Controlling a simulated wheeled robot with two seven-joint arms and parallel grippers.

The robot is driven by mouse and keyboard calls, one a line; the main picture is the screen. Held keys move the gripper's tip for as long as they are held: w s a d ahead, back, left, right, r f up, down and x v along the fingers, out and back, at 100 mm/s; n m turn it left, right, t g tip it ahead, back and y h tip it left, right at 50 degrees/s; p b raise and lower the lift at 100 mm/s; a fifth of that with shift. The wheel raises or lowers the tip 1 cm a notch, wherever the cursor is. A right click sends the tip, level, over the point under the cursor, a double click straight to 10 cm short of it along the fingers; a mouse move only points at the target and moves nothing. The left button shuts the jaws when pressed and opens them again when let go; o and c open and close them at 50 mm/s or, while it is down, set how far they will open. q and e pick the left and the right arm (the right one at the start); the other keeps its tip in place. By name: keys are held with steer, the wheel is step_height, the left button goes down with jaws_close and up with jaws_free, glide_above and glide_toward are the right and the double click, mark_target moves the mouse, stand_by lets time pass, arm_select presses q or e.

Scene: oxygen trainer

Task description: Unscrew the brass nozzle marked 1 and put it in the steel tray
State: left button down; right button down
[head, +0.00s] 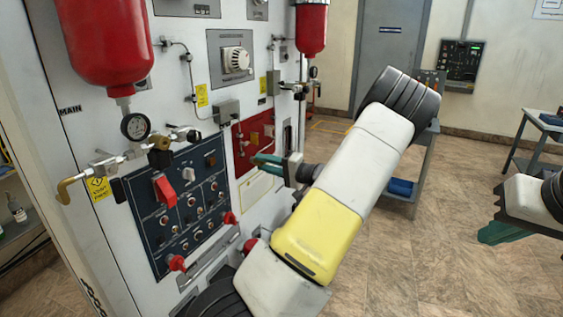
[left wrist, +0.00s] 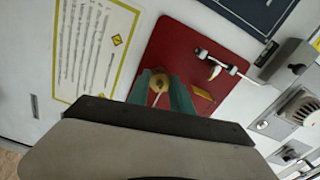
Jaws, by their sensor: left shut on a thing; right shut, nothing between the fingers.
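My left gripper (head: 257,159) reaches the red panel (head: 248,138) on the white wall unit. In the left wrist view its green fingers (left wrist: 160,88) are shut on a round brass nozzle (left wrist: 159,80), seen nearly end-on in front of the red panel. I cannot read a number on it, and I cannot tell whether it is still seated. In the head view the fingers hide the nozzle. My right gripper (head: 494,233) is shut and empty at the far right, away from the unit. I cannot make out a steel tray for certain.
A dark blue control panel (head: 207,222) with red knobs lies left of the red panel. Red cylinders (head: 105,40), a gauge (head: 135,126) and pipes project from the unit. A cart with a blue bin (head: 402,187) stands behind my left arm. Open floor lies right.

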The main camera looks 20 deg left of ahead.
arm_select(q)
steer(key=shift+n, duration=1.7)
steer(key=shift+n, duration=1.7)
steer(key=shift+w+n, duration=0.1)
steer(key=shift+n, duration=0.5)
steer(key=c, duration=1.2)
jaws_free()
steer(key=shift+o, duration=0.2)
